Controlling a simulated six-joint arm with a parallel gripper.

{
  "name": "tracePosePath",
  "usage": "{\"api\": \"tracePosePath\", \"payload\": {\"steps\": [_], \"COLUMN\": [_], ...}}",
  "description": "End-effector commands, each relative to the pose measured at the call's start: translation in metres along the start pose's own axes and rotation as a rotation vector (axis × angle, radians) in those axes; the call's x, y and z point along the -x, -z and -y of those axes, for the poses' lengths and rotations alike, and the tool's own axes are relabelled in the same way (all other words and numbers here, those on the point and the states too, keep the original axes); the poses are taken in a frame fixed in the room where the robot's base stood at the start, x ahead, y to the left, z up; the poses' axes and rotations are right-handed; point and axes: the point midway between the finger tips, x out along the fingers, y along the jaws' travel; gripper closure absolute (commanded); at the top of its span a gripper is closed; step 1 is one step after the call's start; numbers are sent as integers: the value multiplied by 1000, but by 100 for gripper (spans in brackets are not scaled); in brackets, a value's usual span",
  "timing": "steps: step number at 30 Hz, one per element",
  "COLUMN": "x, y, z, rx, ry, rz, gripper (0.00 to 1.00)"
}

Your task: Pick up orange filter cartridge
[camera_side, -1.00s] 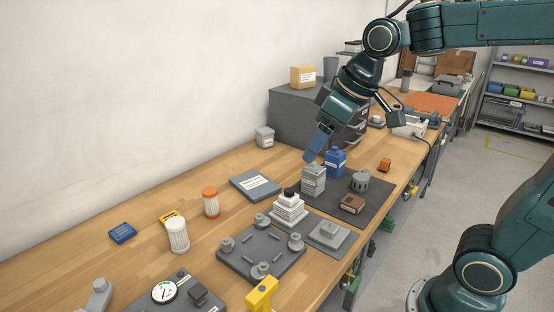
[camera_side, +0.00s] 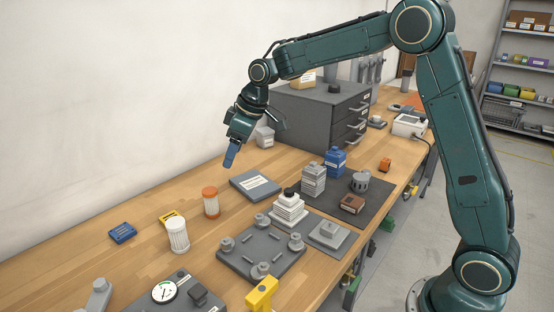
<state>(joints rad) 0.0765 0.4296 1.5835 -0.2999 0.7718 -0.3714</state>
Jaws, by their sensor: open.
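A grey flat box (camera_side: 256,184) lies right of the orange cartridge. A yellow card (camera_side: 171,215) and a blue box (camera_side: 122,233) lie to the left. A plate with knobs (camera_side: 262,250) is in front. A grey drawer cabinet (camera_side: 316,110) stands behind.

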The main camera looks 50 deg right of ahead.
Motion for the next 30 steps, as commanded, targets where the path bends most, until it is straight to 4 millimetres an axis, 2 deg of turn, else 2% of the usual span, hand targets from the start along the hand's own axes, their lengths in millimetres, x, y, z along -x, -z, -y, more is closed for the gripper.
{"api": "tracePosePath", "payload": {"steps": [1, 3, 9, 23, 30], "x": [-14, -29, -59, -74, -102], "y": [4, 8, 16, 18, 17], "z": [-5, -11, -22, -25, -23], "rx": [12, 30, 67, 78, 78], "ry": [10, 21, 41, 48, 49], "rz": [4, 4, 1, 1, 3], "gripper": [38, 38, 38, 38, 38]}}
